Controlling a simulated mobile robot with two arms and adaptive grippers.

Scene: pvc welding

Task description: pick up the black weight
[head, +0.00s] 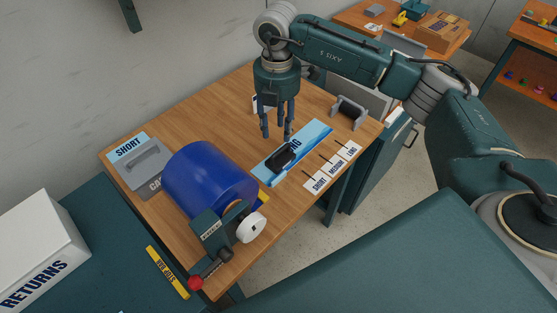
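The black weight (280,160) is a small dark block lying on a light blue strip (315,133) on the wooden table (215,110). My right gripper (276,134) comes in from the right and points down. Its fingers are spread with nothing visible between them. Its fingertips show just behind and above the weight in the picture; the exact height gap is hard to tell. My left gripper is out of view.
A large blue roll (208,180) stands left of the weight, with a dark device (222,226) in front. A grey block (145,168) sits at the left edge, a grey bracket (348,112) at the right. Length labels (333,168) line the near right edge.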

